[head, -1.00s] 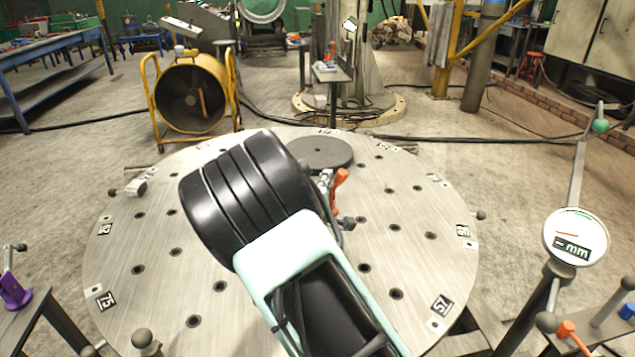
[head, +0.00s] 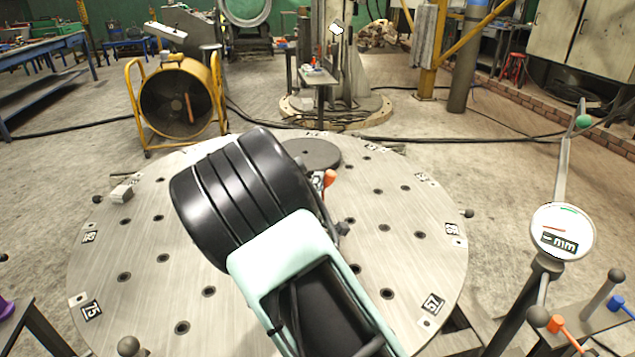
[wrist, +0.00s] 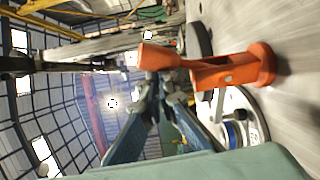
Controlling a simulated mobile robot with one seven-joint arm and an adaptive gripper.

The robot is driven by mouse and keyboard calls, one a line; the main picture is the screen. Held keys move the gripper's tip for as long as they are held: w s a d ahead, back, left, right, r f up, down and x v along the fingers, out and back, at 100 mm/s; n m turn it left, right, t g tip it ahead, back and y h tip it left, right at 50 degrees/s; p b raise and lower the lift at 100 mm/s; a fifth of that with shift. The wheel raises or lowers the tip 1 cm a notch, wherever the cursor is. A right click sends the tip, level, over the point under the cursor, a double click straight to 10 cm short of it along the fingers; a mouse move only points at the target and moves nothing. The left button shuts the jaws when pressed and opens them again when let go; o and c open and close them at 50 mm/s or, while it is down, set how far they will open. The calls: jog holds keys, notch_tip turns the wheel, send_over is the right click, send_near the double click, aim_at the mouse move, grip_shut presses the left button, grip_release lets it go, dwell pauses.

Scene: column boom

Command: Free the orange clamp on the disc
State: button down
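The orange clamp (head: 329,178) is on the large pale round disc with holes (head: 395,255). In the head view only a small part of its orange handle shows, beside my black wrist. In the wrist view the orange clamp (wrist: 235,70) lies sideways across the upper right, close to my fingers. My gripper (wrist: 162,92) shows there as two blue-grey fingers converging just below the handle's left end. Whether they touch or grip it is unclear. In the head view my arm hides most of the gripper and the clamp's base.
A dark flat round plate (head: 313,153) lies on the disc behind my wrist. A small block (head: 122,193) sits at the disc's left edge. A dial gauge (head: 561,232) on a post stands to the right. A yellow fan (head: 178,103) is on the floor behind.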

jog(key=shift+d+f, duration=0.1)
jog(key=shift+d, duration=0.35)
jog(key=d+m+b, duration=0.1)
jog(key=m+b, duration=0.1)
jog(key=d+f+m+b, duration=0.1)
jog(key=m+b, duration=0.1)
jog(key=s+d+f+m+b, duration=0.1)
jog(key=d+m+b, duration=0.1)
jog(key=shift+f+m+t+h, duration=0.1)
jog(key=shift+m+t+h, duration=0.2)
jog(key=shift+m+t, duration=0.1)
jog(key=shift+s+f, duration=0.1)
jog(key=shift+f, duration=0.05)
dwell(0.3)
